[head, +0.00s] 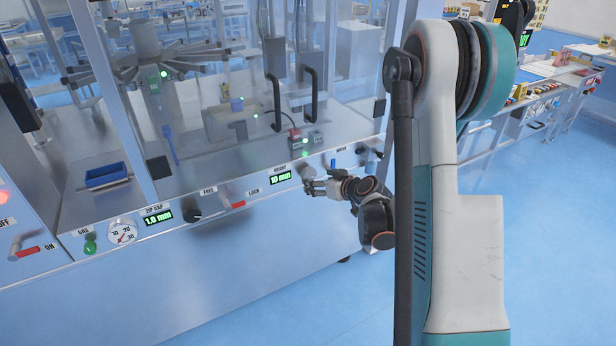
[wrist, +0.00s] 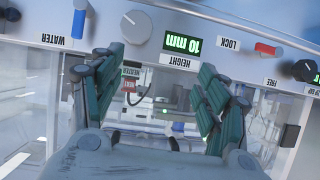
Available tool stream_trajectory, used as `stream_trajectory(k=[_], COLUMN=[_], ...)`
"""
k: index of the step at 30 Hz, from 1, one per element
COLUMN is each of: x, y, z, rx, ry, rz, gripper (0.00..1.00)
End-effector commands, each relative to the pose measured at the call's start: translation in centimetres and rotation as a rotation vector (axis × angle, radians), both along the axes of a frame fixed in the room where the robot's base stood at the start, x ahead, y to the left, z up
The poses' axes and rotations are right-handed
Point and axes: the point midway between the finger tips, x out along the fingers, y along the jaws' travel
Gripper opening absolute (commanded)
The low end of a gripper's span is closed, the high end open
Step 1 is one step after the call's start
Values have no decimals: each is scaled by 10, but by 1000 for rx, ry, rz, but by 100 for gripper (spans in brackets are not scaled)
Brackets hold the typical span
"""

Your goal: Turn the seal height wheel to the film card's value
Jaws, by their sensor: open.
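The seal height wheel is a grey round knob (wrist: 137,27) with a white index line, beside the green HEIGHT display (wrist: 182,43), which reads 10 mm. The wrist view shows the panel upside down. In the head view, the wheel (head: 307,172) is partly hidden by my gripper (head: 311,186), which is just in front of the panel beside it; the display (head: 281,178) also reads 10 mm. In the wrist view, my gripper (wrist: 160,62) has its teal fingers spread and empty, with the wheel beyond them. I cannot make out the film card.
A red LOCK lever (head: 236,204), a black ZIP GAP knob (head: 193,215) and a blue WATER lever (head: 333,164) are on the same panel. Clear guards with black handles (head: 313,92) stand above. The floor before the machine is clear.

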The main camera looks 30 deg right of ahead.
Motion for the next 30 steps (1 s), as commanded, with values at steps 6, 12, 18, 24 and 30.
stream_trajectory(k=[6,12,18,24,30], x=[0,11,44,81,110], y=[-33,-36,-34,-33,-32], z=[-26,-34,-49,-65,-76], rx=[-24,-29,-29,-28,-28], ry=[-52,-59,-57,-57,-58], rz=[-47,-51,-49,-49,-50], gripper=[69,69,69,69,69])
